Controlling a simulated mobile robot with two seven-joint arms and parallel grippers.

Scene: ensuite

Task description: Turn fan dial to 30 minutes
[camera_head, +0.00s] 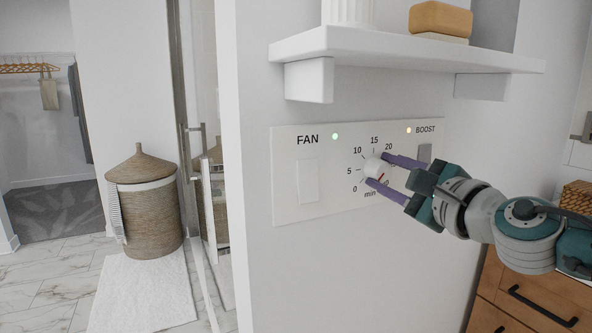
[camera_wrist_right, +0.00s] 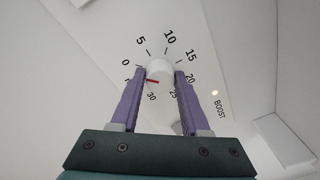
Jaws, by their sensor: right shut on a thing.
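The fan dial is a small white round knob (camera_head: 374,167) with a red mark. It sits on the white wall panel (camera_head: 290,207), in a ring of minute numbers. My right gripper (camera_head: 376,169) is shut on the knob, its two purple fingers on opposite sides. In the right wrist view the knob (camera_wrist_right: 159,69) sits between the fingertips (camera_wrist_right: 160,76). Its red mark is on the side facing the 30 label (camera_wrist_right: 152,97). In the head view the fingers hide some of the numbers. My left gripper is not in view.
A white rocker switch (camera_head: 308,181) is left of the dial, under a green light. A BOOST switch (camera_head: 424,153) is close beside the right gripper. A white shelf (camera_head: 400,49) juts out above. A wicker basket (camera_head: 147,205) stands at left, and wooden drawers (camera_head: 530,300) at lower right.

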